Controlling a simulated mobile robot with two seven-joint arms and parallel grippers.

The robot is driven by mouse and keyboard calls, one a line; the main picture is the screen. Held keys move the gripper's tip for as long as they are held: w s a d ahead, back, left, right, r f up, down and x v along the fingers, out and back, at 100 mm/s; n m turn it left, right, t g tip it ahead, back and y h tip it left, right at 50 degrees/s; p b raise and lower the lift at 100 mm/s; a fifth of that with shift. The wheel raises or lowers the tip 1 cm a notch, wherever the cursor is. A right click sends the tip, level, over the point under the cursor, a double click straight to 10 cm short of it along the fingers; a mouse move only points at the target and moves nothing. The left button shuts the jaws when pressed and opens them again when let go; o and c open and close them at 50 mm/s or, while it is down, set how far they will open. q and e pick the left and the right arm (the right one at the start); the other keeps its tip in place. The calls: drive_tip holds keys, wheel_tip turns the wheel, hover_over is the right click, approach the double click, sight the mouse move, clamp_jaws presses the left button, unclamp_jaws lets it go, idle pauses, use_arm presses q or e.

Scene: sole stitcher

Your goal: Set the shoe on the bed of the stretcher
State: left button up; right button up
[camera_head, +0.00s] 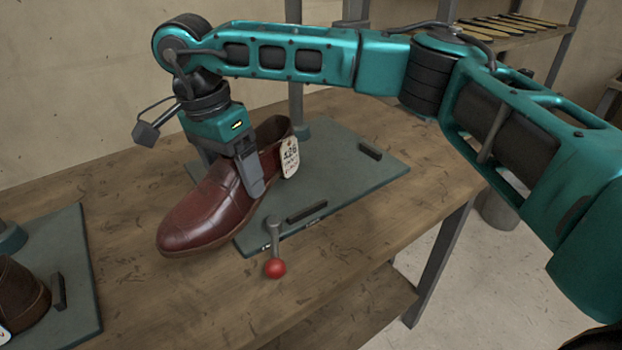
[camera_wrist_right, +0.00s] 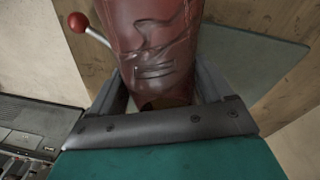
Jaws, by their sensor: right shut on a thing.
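The reddish-brown leather shoe (camera_head: 205,212), with a white paper tag (camera_head: 290,157), is in the head view at left of centre. My right gripper (camera_head: 252,178) is shut on it from above, near its opening. The shoe's heel end is over the grey-green bed (camera_head: 345,165) of the stretcher, and its toe points to the lower left, past the bed's edge. I cannot tell whether the sole touches the bed. The right wrist view shows the shoe's leather (camera_wrist_right: 155,40) between the two fingers. My left gripper is not in view.
A lever with a red knob (camera_head: 275,268) stands at the bed's front edge. Dark bars (camera_head: 307,212) lie on the bed. At lower left, another plate (camera_head: 75,260) carries a brown shoe (camera_head: 20,297). The wooden table (camera_head: 350,245) is bare in front. A rack (camera_head: 500,32) stands behind.

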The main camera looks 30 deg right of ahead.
drive_tip(key=s+d+n, duration=0.1)
drive_tip(key=d+n, duration=0.1)
drive_tip(key=s+d+n, duration=0.1)
drive_tip(key=n, duration=0.2)
drive_tip(key=s+d+n+t, duration=0.1)
drive_tip(key=d+n, duration=0.1)
drive_tip(key=shift+s+d+r+n, duration=0.3)
drive_tip(key=shift+s+d+r, duration=0.05)
drive_tip(key=shift+s+r, duration=0.05)
drive_tip(key=s+d, duration=0.1)
drive_tip(key=s+d+n, duration=0.2)
drive_tip(key=shift+s+d+f, duration=0.15)
drive_tip(key=shift+s+f, duration=0.1)
drive_tip(key=shift+s, duration=0.15)
drive_tip(key=s+d+f+m, duration=0.1)
drive_tip(key=s+d+m, duration=0.55)
drive_tip(key=m, duration=0.75)
approach(313, 183)
drive_tip(key=shift+w+d+f+g+y, duration=0.15)
drive_tip(key=shift+d+f+g+y, duration=0.15)
drive_tip(key=shift+d+g, duration=0.1)
drive_tip(key=shift+w+f+b, duration=0.1)
drive_tip(key=shift+f+b, duration=0.7)
drive_tip(key=shift+f, duration=1)
drive_tip(key=shift+r, duration=0.1)
